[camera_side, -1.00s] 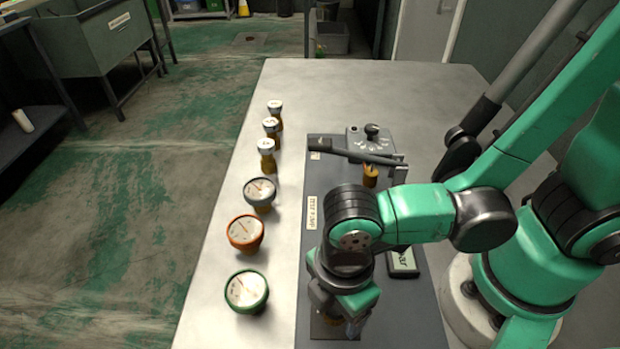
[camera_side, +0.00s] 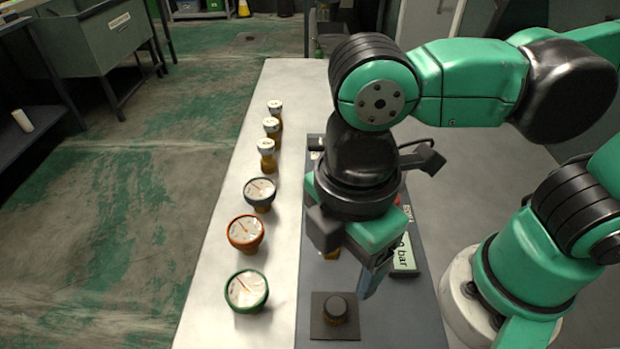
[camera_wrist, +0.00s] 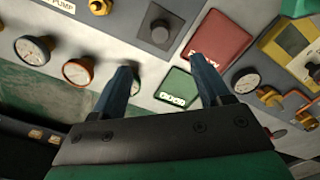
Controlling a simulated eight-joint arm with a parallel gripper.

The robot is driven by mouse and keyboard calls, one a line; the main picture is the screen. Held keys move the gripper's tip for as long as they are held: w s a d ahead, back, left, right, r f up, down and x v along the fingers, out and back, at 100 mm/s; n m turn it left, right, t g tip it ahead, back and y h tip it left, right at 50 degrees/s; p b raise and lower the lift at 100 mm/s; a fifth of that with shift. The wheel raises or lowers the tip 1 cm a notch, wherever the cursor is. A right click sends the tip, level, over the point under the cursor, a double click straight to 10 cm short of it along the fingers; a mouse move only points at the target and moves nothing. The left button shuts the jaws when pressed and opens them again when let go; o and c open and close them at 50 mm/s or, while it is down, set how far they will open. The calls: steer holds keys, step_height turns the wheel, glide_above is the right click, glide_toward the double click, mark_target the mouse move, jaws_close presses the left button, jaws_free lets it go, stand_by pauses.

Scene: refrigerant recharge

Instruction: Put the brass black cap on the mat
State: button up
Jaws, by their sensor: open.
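The black cap (camera_side: 336,306), with a brass-coloured edge under it, sits upright on the small dark square mat (camera_side: 318,329) at the front of the grey panel. In the wrist view the cap (camera_wrist: 160,31) shows as a round black top on the same mat (camera_wrist: 147,40). My gripper (camera_side: 352,262) is above and behind the cap, apart from it. In the wrist view its two blue-grey fingers (camera_wrist: 160,70) are spread wide with nothing between them.
A row of gauges stands left of the panel, including a green-rimmed one (camera_side: 246,291) and an orange-rimmed one (camera_side: 245,232). A brass fitting (camera_side: 331,255) is partly hidden behind my gripper. A green "0 bar" card (camera_side: 405,256) and a red card (camera_wrist: 216,48) lie on the panel.

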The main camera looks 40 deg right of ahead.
steer(key=w+d+m+t, duration=0.7)
steer(key=w+d+m, duration=0.4)
steer(key=d+m, duration=0.5)
steer(key=shift+w+d+r+m, duration=0.2)
steer(key=shift+w+r+m, duration=0.1)
steer(key=shift+r, duration=0.1)
